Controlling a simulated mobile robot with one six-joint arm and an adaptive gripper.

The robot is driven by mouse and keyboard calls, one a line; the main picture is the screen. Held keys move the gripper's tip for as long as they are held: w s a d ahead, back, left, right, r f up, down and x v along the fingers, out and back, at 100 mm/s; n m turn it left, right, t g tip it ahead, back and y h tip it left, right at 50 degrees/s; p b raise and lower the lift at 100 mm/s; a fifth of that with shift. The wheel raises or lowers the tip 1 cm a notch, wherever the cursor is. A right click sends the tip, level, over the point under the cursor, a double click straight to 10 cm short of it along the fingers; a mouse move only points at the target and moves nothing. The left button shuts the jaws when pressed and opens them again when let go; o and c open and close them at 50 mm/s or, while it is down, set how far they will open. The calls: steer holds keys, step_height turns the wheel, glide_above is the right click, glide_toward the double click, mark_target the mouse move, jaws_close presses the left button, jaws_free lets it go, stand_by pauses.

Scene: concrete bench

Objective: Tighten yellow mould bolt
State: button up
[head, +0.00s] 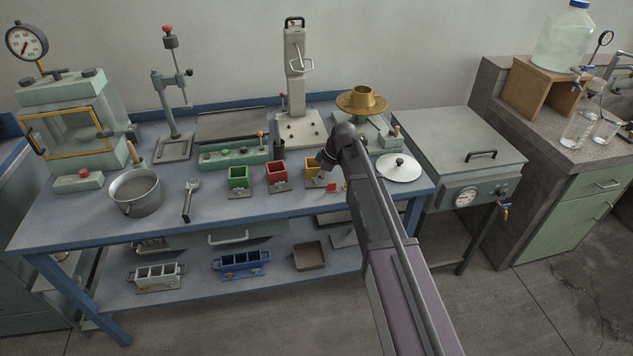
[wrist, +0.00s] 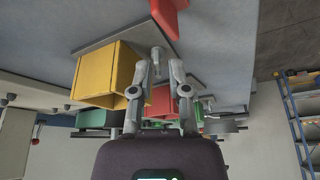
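The yellow mould (head: 311,169) is an open-topped cube on the bench, at the right end of a row with a red and a green mould. In the wrist view the yellow mould (wrist: 103,76) stands left of my fingers on a grey base plate (wrist: 115,32). A small grey bolt (wrist: 156,56) shows beside it, in the gap between my fingertips. My gripper (wrist: 158,66) is open, with a finger on either side of the bolt; I cannot tell whether they touch it. In the head view my dark gripper (head: 326,160) partly hides the yellow mould, and the bolt is hidden.
The red mould (head: 277,177) and green mould (head: 239,180) stand to the left. A small red piece (head: 331,188) lies close in front of the yellow mould. A white lid (head: 399,168) and a brass pan (head: 361,100) are near my arm. Bench front is mostly clear.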

steer(key=shift+a+f, duration=0.1)
steer(key=shift+f, duration=0.2)
steer(key=shift+c, duration=0.2)
